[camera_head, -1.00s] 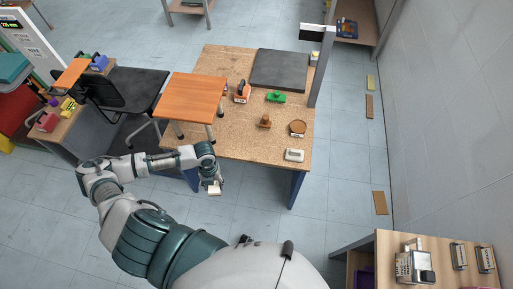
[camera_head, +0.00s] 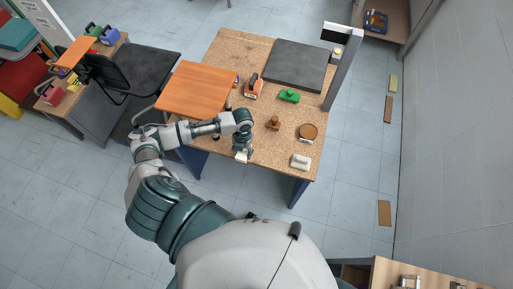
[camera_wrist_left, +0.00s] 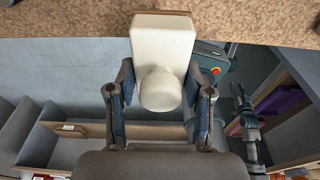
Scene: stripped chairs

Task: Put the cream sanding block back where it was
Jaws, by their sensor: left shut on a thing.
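The cream sanding block (camera_wrist_left: 163,40), with a round knob, is held in my left gripper (camera_wrist_left: 160,92), whose two fingers are closed on either side of the knob. In the head view the block (camera_head: 241,157) shows small and pale below my left gripper (camera_head: 242,149), at the front edge of the cork-topped workbench (camera_head: 228,48). In the wrist view the bench edge runs behind the block's far end. I cannot tell whether the block touches the bench. My right gripper is in neither view.
On the bench are a whitish block (camera_head: 301,161), a round brown-topped thing (camera_head: 308,131), a brown knobbed block (camera_head: 273,123), a green-handled block (camera_head: 289,96), an orange tool (camera_head: 253,87) and a dark mat (camera_head: 296,66).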

